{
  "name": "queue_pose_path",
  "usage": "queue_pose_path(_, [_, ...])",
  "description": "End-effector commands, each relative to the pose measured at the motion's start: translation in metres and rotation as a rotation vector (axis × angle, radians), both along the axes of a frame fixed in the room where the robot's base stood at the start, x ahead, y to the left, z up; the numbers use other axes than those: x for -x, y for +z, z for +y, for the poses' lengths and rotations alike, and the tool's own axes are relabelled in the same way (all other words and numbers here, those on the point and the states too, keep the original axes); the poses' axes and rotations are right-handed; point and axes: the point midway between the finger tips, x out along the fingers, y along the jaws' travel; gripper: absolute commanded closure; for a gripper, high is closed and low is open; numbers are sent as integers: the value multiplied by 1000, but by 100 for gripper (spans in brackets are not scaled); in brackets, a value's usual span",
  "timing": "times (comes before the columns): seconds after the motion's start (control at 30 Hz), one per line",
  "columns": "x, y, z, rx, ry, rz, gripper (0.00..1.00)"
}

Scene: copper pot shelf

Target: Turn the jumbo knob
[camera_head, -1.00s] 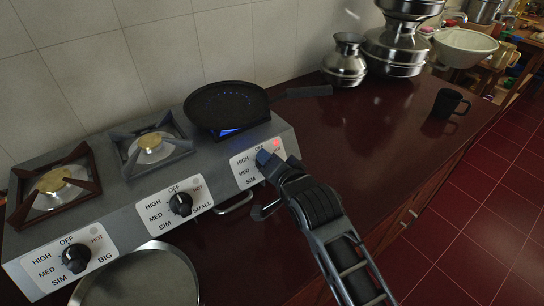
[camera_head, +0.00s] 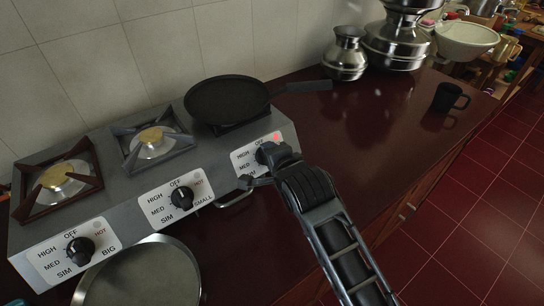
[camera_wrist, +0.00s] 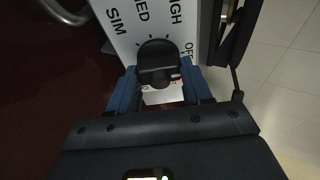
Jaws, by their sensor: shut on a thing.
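The jumbo knob is the black knob (camera_wrist: 157,50) on the right end of the stove's front panel (camera_head: 243,160). My gripper (camera_head: 267,154) reaches it from the front right and largely hides it in the head view. In the wrist view, the blue fingers of my gripper (camera_wrist: 158,72) lie on either side of the knob, shut on it. The labels SIM, MED, HIGH and part of OFF show around it. A red light (camera_head: 277,136) glows at the panel's upper right. A black frying pan (camera_head: 227,100) sits on the burner behind this knob; no flame shows beneath it.
The middle knob (camera_head: 182,198), marked SMALL, and the left knob (camera_head: 79,251), marked BIG, are on the same front. A round metal pan (camera_head: 150,275) lies before the stove. A black mug (camera_head: 449,98) and metal pots (camera_head: 345,55) stand right, with clear counter between.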

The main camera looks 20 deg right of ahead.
Motion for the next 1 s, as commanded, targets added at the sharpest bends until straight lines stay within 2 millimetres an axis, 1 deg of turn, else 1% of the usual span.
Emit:
queue_pose_path(0.37, [0, -2, 1, -5, 0, 4, 82])
queue_pose_path(0.4, [0, -2, 1, -5, 0, 4, 47])
queue_pose_path(0.63, [0, -1, 1, -4, 0, 2, 26])
queue_pose_path(0.87, [0, 0, 0, -3, -1, 1, 26])
queue_pose_path(1.0, [8, 4, 0, -3, -1, 0, 26])
